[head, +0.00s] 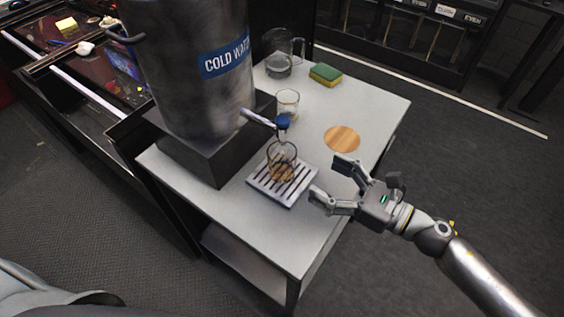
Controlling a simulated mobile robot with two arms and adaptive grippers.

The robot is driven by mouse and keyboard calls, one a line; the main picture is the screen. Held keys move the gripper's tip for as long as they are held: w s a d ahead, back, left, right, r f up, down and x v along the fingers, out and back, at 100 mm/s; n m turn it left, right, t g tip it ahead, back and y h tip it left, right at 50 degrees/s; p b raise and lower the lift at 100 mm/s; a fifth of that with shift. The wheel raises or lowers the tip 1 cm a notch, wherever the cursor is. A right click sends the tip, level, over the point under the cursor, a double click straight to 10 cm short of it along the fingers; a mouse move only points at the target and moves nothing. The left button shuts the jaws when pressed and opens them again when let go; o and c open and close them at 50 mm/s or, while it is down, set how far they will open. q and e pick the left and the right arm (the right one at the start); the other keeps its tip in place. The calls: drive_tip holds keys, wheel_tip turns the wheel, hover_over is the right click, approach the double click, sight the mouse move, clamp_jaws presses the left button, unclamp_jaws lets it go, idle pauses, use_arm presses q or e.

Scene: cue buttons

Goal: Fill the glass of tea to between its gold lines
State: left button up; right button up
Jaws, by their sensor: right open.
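A clear glass (281,163) with a little amber liquid at its bottom stands on the slatted drip tray (284,193), under the spout. The spout (260,118) with a blue tap (283,122) comes out of a large metal urn (195,60) labelled "COLD WATER". Gold lines on the glass are too small to make out. My right gripper (328,178) is open and empty, to the right of the glass and apart from it, its fingers pointing left. My left gripper is not in view.
A second glass (287,103) stands behind the tap. A clear jug (279,62) and a green-yellow sponge (325,74) are at the table's back. A round wooden coaster (342,138) lies right of the tray. The white table's (222,211) front is clear.

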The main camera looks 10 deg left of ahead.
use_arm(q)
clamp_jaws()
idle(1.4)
